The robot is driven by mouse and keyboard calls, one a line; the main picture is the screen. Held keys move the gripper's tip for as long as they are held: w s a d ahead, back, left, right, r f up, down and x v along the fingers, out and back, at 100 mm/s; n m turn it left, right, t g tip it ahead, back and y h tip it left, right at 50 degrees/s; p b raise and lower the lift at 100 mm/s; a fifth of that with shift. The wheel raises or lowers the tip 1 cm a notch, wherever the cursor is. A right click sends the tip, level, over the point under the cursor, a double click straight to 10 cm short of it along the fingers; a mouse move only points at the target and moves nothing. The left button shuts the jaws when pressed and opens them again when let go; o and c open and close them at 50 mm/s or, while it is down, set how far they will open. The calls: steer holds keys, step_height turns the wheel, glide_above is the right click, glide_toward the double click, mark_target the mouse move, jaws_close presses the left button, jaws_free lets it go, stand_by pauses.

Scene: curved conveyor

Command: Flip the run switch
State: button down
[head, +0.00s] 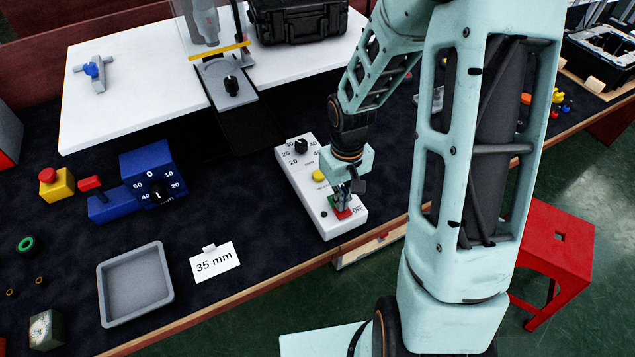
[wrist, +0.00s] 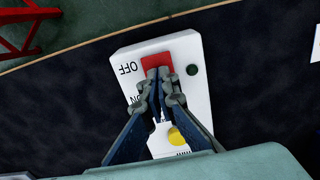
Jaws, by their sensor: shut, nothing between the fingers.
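The white control box (head: 290,178) lies near the front edge of the dark table. It carries a black dial (head: 300,146), a yellow button (head: 319,175) and the red run switch (head: 342,213) beside the word OFF. In the wrist view the red switch (wrist: 156,61) shows at the far end of the box (wrist: 203,92), with OFF and part of ON printed to its left. My gripper (head: 342,206) is shut and empty, pointing down at the switch. In the wrist view its fingertips (wrist: 159,73) overlap the switch's near edge; I cannot tell whether they touch. The fingers hide part of the switch.
A blue dial box (head: 150,168) and a yellow box with a red button (head: 57,184) stand left. A grey tray (head: 107,292) and a 35 mm card (head: 215,262) lie in front. A red stool (head: 553,235) stands beyond the table edge.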

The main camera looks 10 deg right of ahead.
steer(key=shift+r+p, duration=2.8)
steer(key=shift+r, duration=0.7)
